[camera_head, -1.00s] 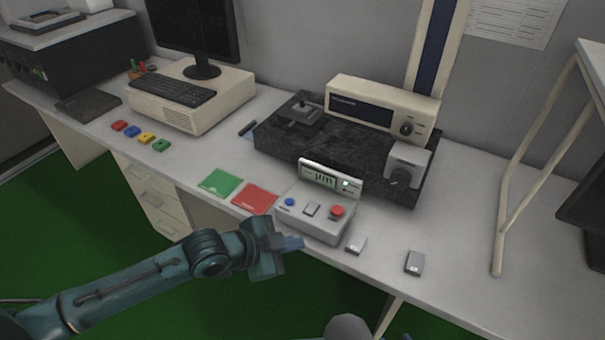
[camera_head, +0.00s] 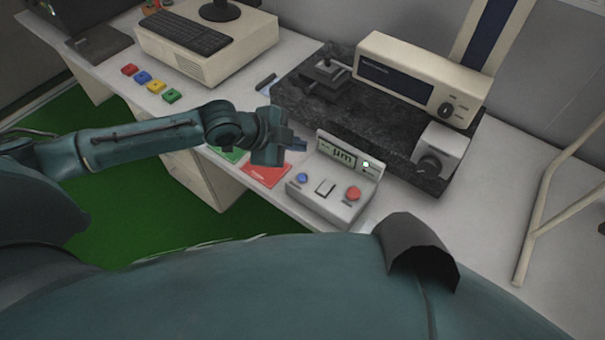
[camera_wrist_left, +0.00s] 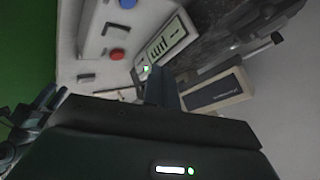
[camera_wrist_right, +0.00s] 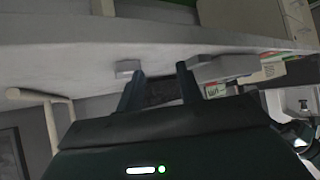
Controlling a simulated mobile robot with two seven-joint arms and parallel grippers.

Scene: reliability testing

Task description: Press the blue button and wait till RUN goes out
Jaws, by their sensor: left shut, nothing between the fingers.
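The blue button (camera_head: 303,178) is at the left of a light grey control box (camera_head: 326,206), with a grey rocker in the middle and a red button (camera_head: 353,194) at the right. The blue button also shows at the top of the left wrist view (camera_wrist_left: 127,3). The box's upright display (camera_head: 343,157) reads "µm", and a small lamp (camera_head: 366,165) beside it is lit; it looks green in the left wrist view. Its label is too small to read. My left gripper (camera_head: 297,143) is shut and empty, above and left of the display, apart from the blue button. My right gripper (camera_wrist_right: 158,82) is open and empty.
A dark stone slab (camera_head: 340,115) carrying instruments stands behind the box. A red card (camera_head: 266,170) and a partly hidden green card lie left of it. Several coloured blocks and a computer (camera_head: 210,55) are farther left. My own body covers the lower head view.

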